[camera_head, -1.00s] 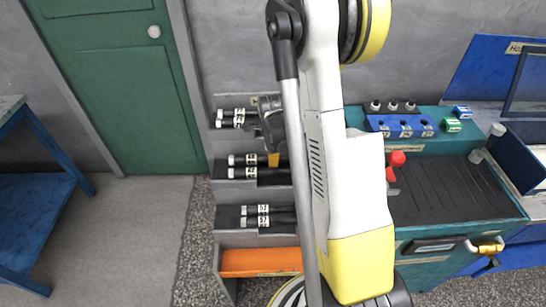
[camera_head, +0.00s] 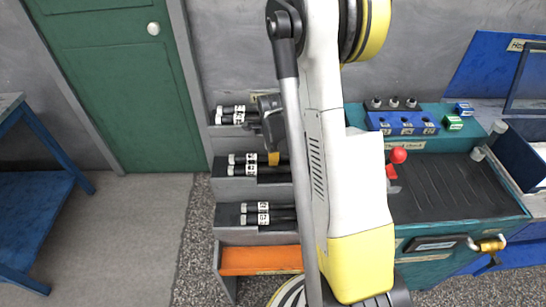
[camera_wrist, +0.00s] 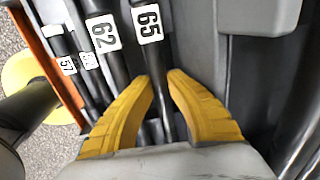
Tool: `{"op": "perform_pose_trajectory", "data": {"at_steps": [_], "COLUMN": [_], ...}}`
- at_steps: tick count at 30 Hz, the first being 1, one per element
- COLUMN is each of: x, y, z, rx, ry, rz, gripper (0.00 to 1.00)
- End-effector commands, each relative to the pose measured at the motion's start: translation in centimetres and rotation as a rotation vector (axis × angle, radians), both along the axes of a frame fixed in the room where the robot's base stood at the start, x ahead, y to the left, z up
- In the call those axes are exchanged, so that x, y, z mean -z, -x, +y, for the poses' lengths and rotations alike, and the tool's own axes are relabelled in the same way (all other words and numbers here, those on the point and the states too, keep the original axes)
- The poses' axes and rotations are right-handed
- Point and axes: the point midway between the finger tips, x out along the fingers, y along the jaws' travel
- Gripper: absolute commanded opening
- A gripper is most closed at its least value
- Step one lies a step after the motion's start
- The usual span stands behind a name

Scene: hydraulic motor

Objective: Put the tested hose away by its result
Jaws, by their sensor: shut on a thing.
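My gripper (camera_wrist: 159,84) has its two yellow fingers shut on a black hose labelled 65 (camera_wrist: 147,24), which runs between them in the wrist view. The hose lies in or just over the stepped grey rack, beside a black hose labelled 62 (camera_wrist: 103,34); I cannot tell whether it touches the rack. In the head view my gripper (camera_head: 272,158) is at the right end of the middle step, partly behind my arm. Pairs of black hoses with white labels lie on the top step (camera_head: 238,113), the middle step (camera_head: 243,164) and the lower step (camera_head: 256,213).
An orange tray (camera_head: 258,260) is at the rack's bottom. The teal test bench (camera_head: 440,228) with a red-knobbed lever (camera_head: 398,156) stands right of my arm. A blue table (camera_head: 35,205) is at the left, before a green door (camera_head: 130,90). Floor between is clear.

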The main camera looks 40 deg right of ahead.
Motion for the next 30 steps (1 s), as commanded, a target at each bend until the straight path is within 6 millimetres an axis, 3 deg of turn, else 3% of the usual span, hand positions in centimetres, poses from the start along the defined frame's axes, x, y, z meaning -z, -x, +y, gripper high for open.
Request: {"op": "perform_pose_trajectory", "data": {"at_steps": [8, 9, 10, 20, 23, 30], "x": [0.6, 0.5, 0.5, 0.2, -0.8, -5.6], "y": [0.0, 0.0, 0.0, 0.0, 0.2, 1.0], "z": [0.0, 0.0, 0.0, 0.0, 0.2, 0.8], "rx": [0.000, 0.000, 0.000, 0.000, 0.000, 0.000], "ry": [0.000, 0.000, 0.000, 0.000, 0.000, 0.000], "rz": [0.000, 0.000, 0.000, 0.000, 0.000, 0.000], "gripper": [0.00, 0.30, 0.39, 0.39, 0.39, 0.39]}}
